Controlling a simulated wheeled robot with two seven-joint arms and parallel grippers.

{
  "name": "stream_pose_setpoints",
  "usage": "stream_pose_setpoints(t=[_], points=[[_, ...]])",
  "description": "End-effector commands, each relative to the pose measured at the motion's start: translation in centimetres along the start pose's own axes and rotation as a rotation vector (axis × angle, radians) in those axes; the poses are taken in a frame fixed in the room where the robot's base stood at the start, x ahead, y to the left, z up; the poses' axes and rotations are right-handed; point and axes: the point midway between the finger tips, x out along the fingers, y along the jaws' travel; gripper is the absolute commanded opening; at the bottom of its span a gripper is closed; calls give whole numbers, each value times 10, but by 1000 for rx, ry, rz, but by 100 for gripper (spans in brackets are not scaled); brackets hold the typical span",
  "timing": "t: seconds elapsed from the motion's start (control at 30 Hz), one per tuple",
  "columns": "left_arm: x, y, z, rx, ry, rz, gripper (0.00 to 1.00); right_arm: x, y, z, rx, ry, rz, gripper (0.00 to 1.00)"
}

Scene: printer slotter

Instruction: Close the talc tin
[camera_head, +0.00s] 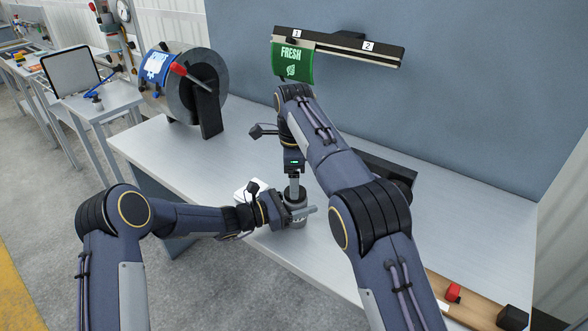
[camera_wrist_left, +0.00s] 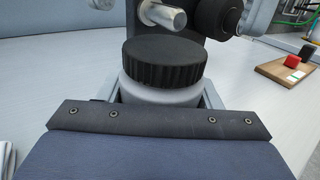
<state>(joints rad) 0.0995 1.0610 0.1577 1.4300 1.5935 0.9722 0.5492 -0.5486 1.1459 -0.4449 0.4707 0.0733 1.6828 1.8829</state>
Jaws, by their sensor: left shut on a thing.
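The talc tin (camera_head: 297,221) stands on the pale table near its front edge. In the left wrist view it has a light grey body (camera_wrist_left: 160,92) and a black ridged cap (camera_wrist_left: 164,62) that sits on top and looks about level. My left gripper (camera_head: 291,213) is shut around the tin's body from the left. My right gripper (camera_head: 294,188) points down from above, close over the cap; its fingertips are too small to read there.
A white object (camera_head: 250,187) lies behind my left gripper. A large reel (camera_head: 203,88) stands at the back left. A green FRESH sheet (camera_head: 292,63) hangs from a numbered rail (camera_head: 340,48). A wooden board (camera_head: 470,303) with red and black blocks lies front right.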

Motion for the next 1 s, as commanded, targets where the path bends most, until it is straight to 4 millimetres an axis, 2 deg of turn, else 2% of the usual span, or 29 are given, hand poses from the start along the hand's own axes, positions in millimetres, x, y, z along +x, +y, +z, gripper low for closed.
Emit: stream_pose_setpoints(t=[0.1,0.3,0.53,0.83,0.87,1.0], points=[[0,0,0,0,0,0,0,-21,-1,0,1,-1,-4,76],[0,0,0,0,0,0,0,-36,-2,0,1,1,-1,76],[0,0,0,0,0,1,0,-44,0,0,1,0,0,76],[0,0,0,0,0,1,0,-45,0,0,1,0,1,76],[0,0,0,0,0,1,61,-45,0,0,1,0,1,76],[0,0,0,0,0,0,79,-45,0,0,1,0,1,76]])
